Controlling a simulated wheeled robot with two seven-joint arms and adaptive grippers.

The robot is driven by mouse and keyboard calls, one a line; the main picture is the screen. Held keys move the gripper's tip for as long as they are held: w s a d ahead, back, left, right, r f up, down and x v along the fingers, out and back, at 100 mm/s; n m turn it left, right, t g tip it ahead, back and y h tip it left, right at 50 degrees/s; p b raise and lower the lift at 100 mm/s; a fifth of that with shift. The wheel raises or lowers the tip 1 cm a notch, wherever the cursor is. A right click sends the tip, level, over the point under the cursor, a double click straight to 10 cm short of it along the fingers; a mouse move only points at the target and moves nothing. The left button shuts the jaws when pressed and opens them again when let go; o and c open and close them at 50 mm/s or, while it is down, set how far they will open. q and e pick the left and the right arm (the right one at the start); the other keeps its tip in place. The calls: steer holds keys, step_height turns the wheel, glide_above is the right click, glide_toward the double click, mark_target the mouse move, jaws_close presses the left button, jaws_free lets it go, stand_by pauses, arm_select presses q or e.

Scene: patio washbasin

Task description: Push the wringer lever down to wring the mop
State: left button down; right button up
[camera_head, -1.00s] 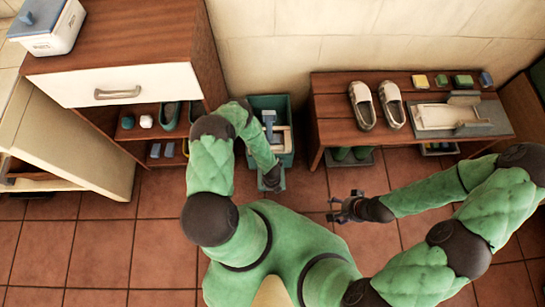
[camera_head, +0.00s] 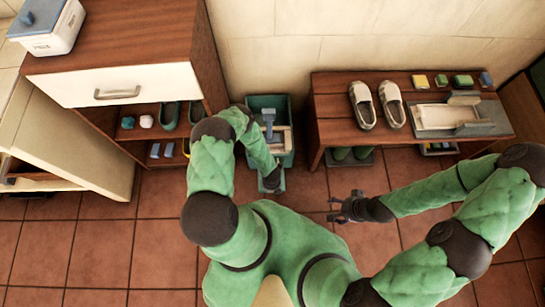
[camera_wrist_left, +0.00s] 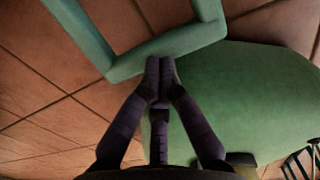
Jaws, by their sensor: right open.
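The green mop bucket (camera_head: 284,102) stands on the floor against the wall, with a blue T-shaped part (camera_head: 268,121) and a pale part inside it. A green bar frame (camera_wrist_left: 188,40), which looks like the wringer lever, crosses the top of the left wrist view. My left gripper (camera_wrist_left: 160,66) is shut, its fingertips together at the near bar of this frame. Whether they press on it is unclear. In the head view my left gripper (camera_head: 271,183) is small and dark at the bucket's near end. My right gripper (camera_head: 338,207) is open and empty above the floor tiles.
A wooden bench (camera_head: 333,128) on the right bears pale shoes (camera_head: 378,106), a tray (camera_head: 450,115) and small blocks. A wooden cabinet (camera_head: 140,40) with a white drawer stands left of the bucket. Boots (camera_head: 352,155) stand under the bench. Floor at the right gripper is clear.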

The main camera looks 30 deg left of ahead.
arm_select(q)
steer(key=shift+f, duration=0.1)
steer(key=shift+s+f, duration=0.15)
steer(key=shift+f, duration=0.85)
steer(key=shift+d+f, duration=0.1)
steer(key=shift+f, duration=0.9)
stand_by(1.1)
step_height(320, 180, up, 8)
steer(key=p, duration=0.7)
